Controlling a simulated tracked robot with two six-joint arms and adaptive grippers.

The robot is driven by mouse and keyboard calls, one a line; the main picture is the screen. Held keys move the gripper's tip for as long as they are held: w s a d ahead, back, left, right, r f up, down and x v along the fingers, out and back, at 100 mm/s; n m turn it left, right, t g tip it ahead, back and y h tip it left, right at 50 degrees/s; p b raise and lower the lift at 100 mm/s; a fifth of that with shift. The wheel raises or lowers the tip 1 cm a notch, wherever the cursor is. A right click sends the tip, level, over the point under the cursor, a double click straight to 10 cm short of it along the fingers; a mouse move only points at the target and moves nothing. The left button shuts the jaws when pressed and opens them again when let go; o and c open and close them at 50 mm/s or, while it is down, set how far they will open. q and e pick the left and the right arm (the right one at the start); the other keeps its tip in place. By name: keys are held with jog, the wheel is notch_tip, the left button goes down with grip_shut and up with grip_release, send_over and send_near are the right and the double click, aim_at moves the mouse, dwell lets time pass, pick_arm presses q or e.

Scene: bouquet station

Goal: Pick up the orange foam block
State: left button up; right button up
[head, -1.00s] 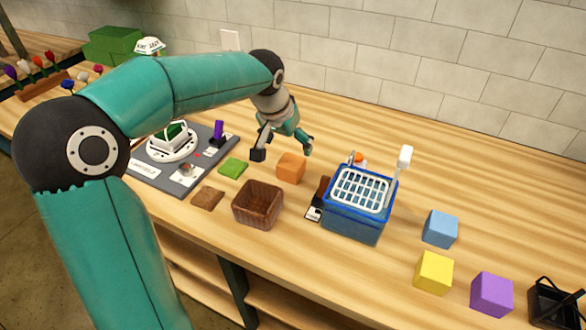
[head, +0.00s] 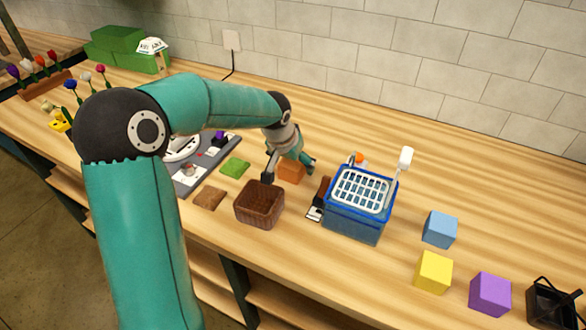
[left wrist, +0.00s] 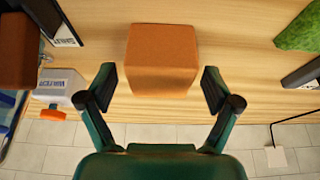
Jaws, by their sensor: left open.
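The orange foam block (head: 291,172) sits on the wooden table, partly hidden behind my left gripper in the head view. In the left wrist view the orange block (left wrist: 161,58) lies centred ahead of the fingertips. My left gripper (head: 287,174) is open around the block's line in the head view. In the left wrist view its two fingers (left wrist: 162,90) stand apart, one to each side of the block's near end, with gaps on both sides. My right gripper is not in view.
A brown wicker basket (head: 259,206) stands close in front of the orange block. A blue crate with a white grid (head: 355,222) is to the right. A green mat (head: 235,166) and a brown mat (head: 208,198) lie to the left. Blue, yellow and purple blocks stand far right.

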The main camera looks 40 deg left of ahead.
pick_arm(q)
jog(key=c, duration=0.8)
jog(key=shift+r, duration=0.1)
jog(key=shift+c, duration=0.2)
